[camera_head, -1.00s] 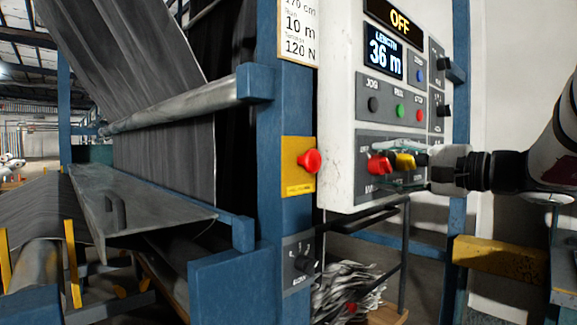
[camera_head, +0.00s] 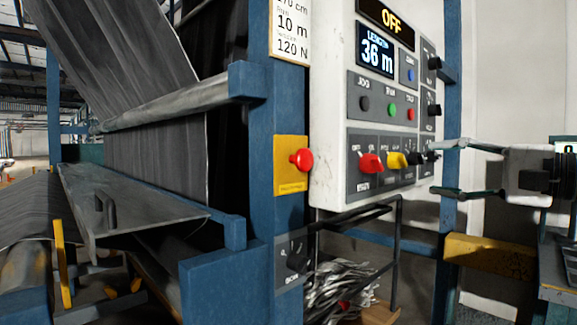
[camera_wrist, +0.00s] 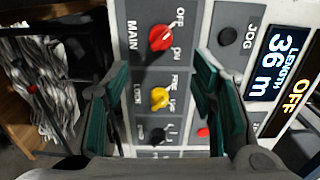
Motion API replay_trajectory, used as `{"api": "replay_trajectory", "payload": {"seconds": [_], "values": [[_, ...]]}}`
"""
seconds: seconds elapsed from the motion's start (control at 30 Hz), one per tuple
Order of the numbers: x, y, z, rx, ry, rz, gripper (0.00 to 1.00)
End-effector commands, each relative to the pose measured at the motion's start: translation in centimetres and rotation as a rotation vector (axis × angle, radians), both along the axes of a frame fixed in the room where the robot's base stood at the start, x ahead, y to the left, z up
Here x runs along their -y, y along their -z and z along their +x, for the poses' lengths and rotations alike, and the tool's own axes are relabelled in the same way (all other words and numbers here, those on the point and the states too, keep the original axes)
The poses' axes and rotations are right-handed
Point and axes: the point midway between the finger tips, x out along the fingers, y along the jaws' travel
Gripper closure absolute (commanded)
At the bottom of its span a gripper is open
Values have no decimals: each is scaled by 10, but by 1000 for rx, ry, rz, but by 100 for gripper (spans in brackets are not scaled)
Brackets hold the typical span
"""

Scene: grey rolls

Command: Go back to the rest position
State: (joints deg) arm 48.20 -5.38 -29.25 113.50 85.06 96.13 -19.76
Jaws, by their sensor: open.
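My gripper (camera_head: 436,168) is open and empty. In the head view it stands to the right of the white control box (camera_head: 328,110), its two fingers pointing left toward the lower row of knobs. That row holds a red knob (camera_head: 370,163), a yellow knob (camera_head: 397,160) and a black knob (camera_head: 418,158). In the wrist view the open fingers (camera_wrist: 160,85) frame the red knob (camera_wrist: 161,38) and the yellow knob (camera_wrist: 159,97), with nothing held between them. The upper display (camera_head: 386,20) reads OFF and the length display (camera_head: 376,50) reads 36 m.
A red button on a yellow plate (camera_head: 291,165) sits on the blue post (camera_head: 262,130) left of the box. Grey sheet (camera_head: 120,50) runs over a roller (camera_head: 170,103) at left. A yellow beam (camera_head: 490,256) lies below my gripper. Scrap strips (camera_head: 340,290) pile under the box.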

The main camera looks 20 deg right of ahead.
Motion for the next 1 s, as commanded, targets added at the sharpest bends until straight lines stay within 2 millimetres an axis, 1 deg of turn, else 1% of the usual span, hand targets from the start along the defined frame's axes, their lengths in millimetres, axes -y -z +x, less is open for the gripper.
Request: {"api": "replay_trajectory", "payload": {"seconds": [0.47, 0.57, 0.67, 0.7, 0.77, 0.8, 0.87, 0.9, 0.97, 1.0], "values": [[0, 0, 0, -1, -1, 0, 48], [-12, 4, 3, -21, -29, -2, 48], [-46, 18, 11, -84, -108, -11, 48], [-67, 26, 13, -123, -156, -19, 48], [-102, 42, 15, -195, -238, -42, 48], [-127, 55, 13, -247, -297, -64, 48], [-164, 75, 7, -330, -386, -108, 48], [-187, 89, 0, -386, -443, -143, 48], [-220, 111, -14, -469, -529, -212, 48], [-240, 126, -26, -524, -584, -266, 48]]}}
